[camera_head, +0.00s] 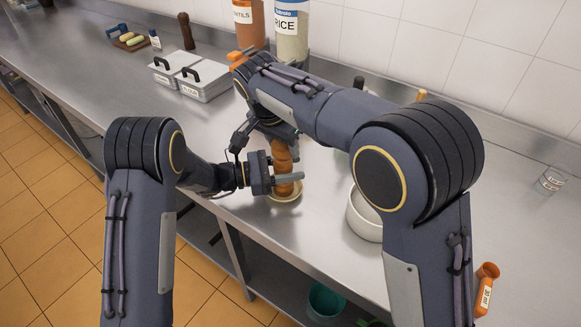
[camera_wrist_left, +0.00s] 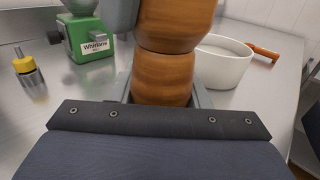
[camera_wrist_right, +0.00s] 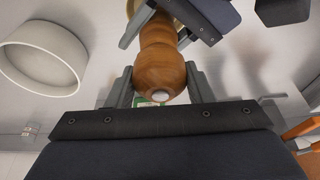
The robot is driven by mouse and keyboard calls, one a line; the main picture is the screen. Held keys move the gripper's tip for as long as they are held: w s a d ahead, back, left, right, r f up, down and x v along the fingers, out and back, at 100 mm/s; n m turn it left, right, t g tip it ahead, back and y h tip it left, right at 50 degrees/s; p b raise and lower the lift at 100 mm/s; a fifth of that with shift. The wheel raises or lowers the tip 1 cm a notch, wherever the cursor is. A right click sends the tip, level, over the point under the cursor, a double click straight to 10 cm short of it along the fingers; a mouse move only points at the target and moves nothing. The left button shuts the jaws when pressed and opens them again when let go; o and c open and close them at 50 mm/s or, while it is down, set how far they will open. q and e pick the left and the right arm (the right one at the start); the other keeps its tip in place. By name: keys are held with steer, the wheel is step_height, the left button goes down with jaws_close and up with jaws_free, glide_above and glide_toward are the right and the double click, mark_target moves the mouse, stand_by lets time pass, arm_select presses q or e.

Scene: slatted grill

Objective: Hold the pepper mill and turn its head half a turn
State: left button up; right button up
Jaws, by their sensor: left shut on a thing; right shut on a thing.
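The orange-brown wooden pepper mill (camera_head: 283,158) stands upright on a small pale dish (camera_head: 288,198) near the counter's front edge. It also shows in the left wrist view (camera_wrist_left: 166,68) and, from above, in the right wrist view (camera_wrist_right: 158,62). My left gripper (camera_head: 282,180) is shut around the mill's lower body. My right gripper (camera_wrist_right: 158,88) comes from above and is shut around the mill's rounded head, which has a pale round cap on top. In the head view my right arm hides the top of the mill.
A white bowl (camera_head: 362,216) stands right of the mill. Lidded metal bins (camera_head: 202,82) stand at the left, with a rice container (camera_head: 291,30) by the wall. A darker mill (camera_head: 186,31) is far back. A green machine (camera_wrist_left: 88,42) and a yellow-topped bottle (camera_wrist_left: 25,68) stand nearby.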

steer(key=shift+m, duration=0.4)
steer(key=m+g, duration=0.1)
steer(key=m, duration=0.2)
steer(key=shift+h, duration=0.4)
steer(key=shift+m, duration=0.3)
steer(key=m+g, duration=0.1)
steer(key=m, duration=0.2)
steer(key=m+g, duration=0.1)
steer(key=m, duration=0.2)
steer(key=shift+m+h, duration=0.3)
